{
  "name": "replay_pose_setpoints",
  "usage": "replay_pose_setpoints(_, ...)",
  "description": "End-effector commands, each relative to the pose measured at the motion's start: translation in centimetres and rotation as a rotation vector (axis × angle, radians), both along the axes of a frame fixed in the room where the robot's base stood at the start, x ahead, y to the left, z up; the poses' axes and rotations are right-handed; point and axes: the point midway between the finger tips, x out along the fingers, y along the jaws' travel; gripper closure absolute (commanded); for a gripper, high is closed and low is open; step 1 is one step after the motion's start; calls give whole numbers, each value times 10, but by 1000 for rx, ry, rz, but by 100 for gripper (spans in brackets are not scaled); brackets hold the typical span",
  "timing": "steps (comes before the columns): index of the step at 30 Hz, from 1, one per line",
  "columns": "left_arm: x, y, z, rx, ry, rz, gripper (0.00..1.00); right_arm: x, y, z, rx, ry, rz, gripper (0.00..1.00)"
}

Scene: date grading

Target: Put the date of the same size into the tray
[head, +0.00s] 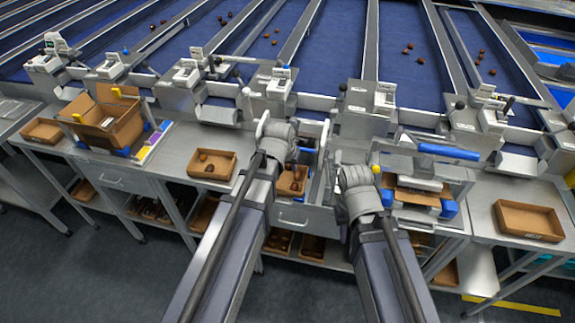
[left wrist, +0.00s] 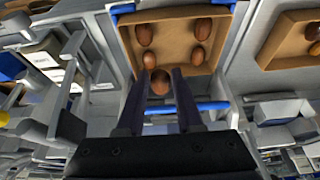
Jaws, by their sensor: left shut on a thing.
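In the left wrist view my left gripper (left wrist: 161,78) is shut on a brown date (left wrist: 160,86). The date is held at the near side of a cardboard tray (left wrist: 172,14), by its edge; I cannot tell whether it touches the tray. Several dates of differing size, such as a long one (left wrist: 202,28), lie in this tray. In the head view a tray (head: 283,192) with dates is partly hidden by my left gripper (head: 278,148), whose fingers I cannot make out. My right gripper (head: 357,185) is at the right of this tray; its fingers are hidden too.
A second cardboard tray with dates (head: 225,173) stands to the left on the bench. An empty-looking tray (head: 530,222) lies at far right, and an open carton (head: 120,125) at left. Scales and blue conveyor lanes (head: 340,40) are behind. A blue bar (head: 448,151) stands at right.

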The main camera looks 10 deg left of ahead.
Motion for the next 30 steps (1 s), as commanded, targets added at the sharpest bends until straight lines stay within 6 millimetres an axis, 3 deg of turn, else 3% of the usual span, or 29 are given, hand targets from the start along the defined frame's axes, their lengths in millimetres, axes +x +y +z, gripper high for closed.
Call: replay_pose_setpoints(30,6,0,-2,0,0,1,84,0,0,-2,0,0,0,74)
